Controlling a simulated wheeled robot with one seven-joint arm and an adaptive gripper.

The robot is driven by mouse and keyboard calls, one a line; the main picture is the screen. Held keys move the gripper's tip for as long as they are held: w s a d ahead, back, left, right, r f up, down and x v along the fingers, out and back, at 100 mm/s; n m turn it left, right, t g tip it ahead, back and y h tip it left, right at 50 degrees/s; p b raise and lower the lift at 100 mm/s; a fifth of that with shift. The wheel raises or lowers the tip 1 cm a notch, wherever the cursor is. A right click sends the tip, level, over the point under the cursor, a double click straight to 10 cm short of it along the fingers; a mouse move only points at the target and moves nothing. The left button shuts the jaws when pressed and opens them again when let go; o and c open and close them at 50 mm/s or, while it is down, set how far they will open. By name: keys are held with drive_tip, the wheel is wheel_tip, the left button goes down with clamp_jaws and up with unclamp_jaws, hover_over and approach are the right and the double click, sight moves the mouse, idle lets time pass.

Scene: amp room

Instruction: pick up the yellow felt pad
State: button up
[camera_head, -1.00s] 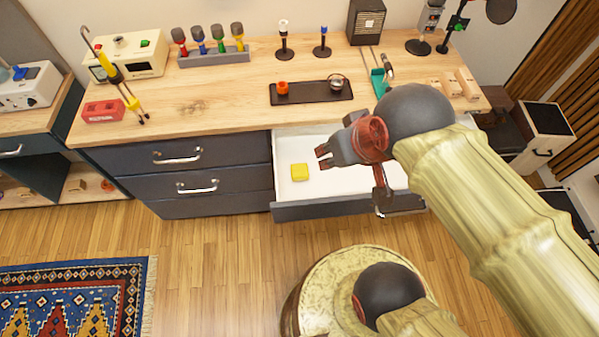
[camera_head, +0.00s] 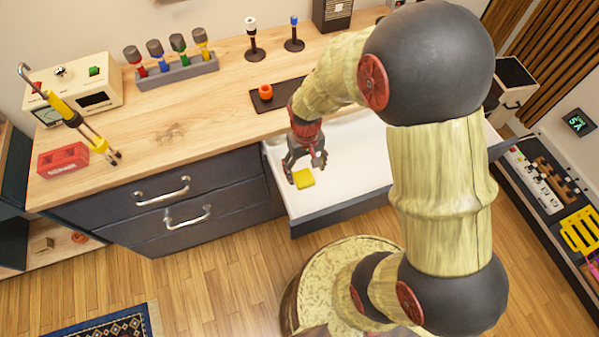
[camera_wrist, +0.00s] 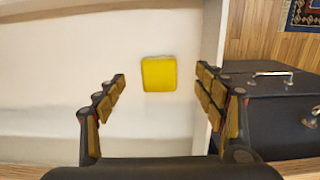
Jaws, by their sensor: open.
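The yellow felt pad (camera_head: 304,178) lies flat on the white floor of the open drawer (camera_head: 352,157), near its left end. My gripper (camera_head: 305,174) is over the drawer, pointing down close above the pad. In the wrist view the pad (camera_wrist: 159,74) shows whole as a yellow square, a little beyond and between the two spread fingers of my gripper (camera_wrist: 161,80). The fingers are open, with nothing between them that they touch. The right finger is close to the drawer's side wall (camera_wrist: 213,40).
The wooden worktop (camera_head: 190,110) is above and behind the drawer. It bears a black tray with an orange cup (camera_head: 266,92), a grey rack of coloured-handled tools (camera_head: 177,72) and a red box (camera_head: 63,160). Shut drawers (camera_head: 170,205) stand to the left.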

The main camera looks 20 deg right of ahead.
sight(305, 180)
drive_tip(key=shift+w+r, duration=0.2)
drive_tip(key=shift+w, duration=0.55)
drive_tip(key=shift+s+d+f+t, duration=0.1)
drive_tip(key=shift+s+f+t, duration=0.05)
drive_tip(key=shift+f+t, duration=0.15)
wheel_tip(305, 180, down, 2)
drive_tip(key=shift+f+b, duration=0.1)
drive_tip(key=shift+b, duration=0.4)
drive_tip(key=shift+f, duration=0.35)
drive_tip(key=f, duration=0.1)
drive_tip(key=f+b, duration=0.2)
drive_tip(key=f, duration=0.1)
drive_tip(key=shift+s, duration=0.25)
drive_tip(key=shift+c, duration=0.8)
drive_tip(key=c, duration=0.8)
drive_tip(key=shift+c, duration=0.3)
